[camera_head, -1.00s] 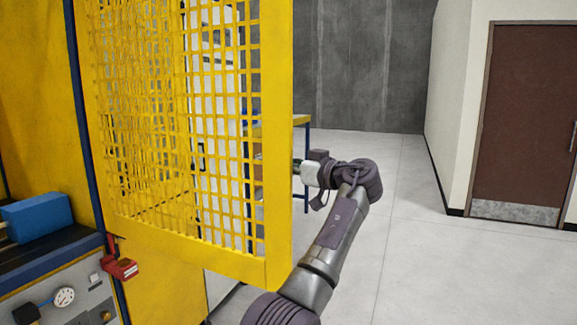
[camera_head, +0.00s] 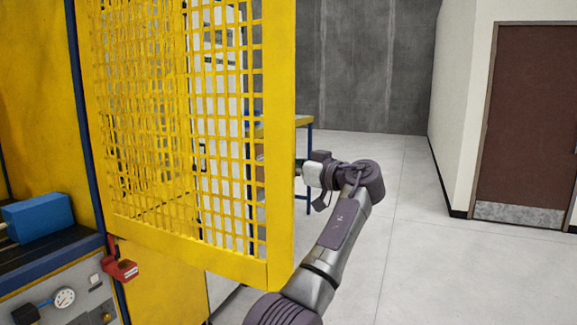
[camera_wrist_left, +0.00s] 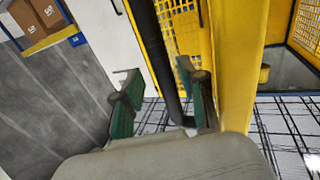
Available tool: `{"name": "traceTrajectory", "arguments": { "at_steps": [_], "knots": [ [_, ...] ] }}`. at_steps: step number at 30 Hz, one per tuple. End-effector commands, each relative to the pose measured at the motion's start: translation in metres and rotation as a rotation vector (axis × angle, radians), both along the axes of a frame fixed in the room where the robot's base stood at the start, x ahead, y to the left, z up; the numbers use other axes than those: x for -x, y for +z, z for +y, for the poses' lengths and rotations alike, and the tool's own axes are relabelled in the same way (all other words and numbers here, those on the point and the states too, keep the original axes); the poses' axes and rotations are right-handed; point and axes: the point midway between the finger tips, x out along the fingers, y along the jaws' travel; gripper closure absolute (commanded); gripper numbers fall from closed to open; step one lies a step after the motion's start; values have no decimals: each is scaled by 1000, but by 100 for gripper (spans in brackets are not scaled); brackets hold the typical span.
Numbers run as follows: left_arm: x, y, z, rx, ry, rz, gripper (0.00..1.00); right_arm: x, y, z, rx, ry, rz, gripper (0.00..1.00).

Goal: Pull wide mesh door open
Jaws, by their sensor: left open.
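The wide yellow mesh door (camera_head: 281,150) stands swung out from the yellow machine frame, its free edge near the middle of the head view. My left gripper (camera_head: 298,168) is at the far side of that edge, its fingertips mostly hidden behind the door. In the left wrist view my left gripper (camera_wrist_left: 160,98) is open, with green fingers on either side of a dark vertical bar (camera_wrist_left: 160,60). The bar, seemingly the door handle, runs close beside the yellow door edge (camera_wrist_left: 240,65). Contact with the fingers cannot be told. My right gripper is not in view.
A blue block (camera_head: 38,217), a red latch-like part (camera_head: 120,268) and a gauge (camera_head: 64,298) are on the machine at left. Grey floor (camera_head: 420,250) is clear at right, before a brown room door (camera_head: 530,120).

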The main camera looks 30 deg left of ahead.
Motion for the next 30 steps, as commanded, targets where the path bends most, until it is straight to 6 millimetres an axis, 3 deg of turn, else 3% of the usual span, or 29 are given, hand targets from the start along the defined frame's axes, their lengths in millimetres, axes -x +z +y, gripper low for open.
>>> {"name": "traceTrajectory", "arguments": {
  "at_steps": [5, 15, 21, 30],
  "knots": [
    [2, 1, -9, -2, -2, 0, 59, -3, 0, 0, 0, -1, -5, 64],
    [17, 0, -76, 0, -3, 0, 59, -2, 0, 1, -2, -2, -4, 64],
    [24, 0, -106, 0, -2, 1, 59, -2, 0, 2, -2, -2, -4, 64],
    [28, 0, -117, 0, 0, 1, 59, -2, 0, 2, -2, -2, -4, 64]
  ]
}}
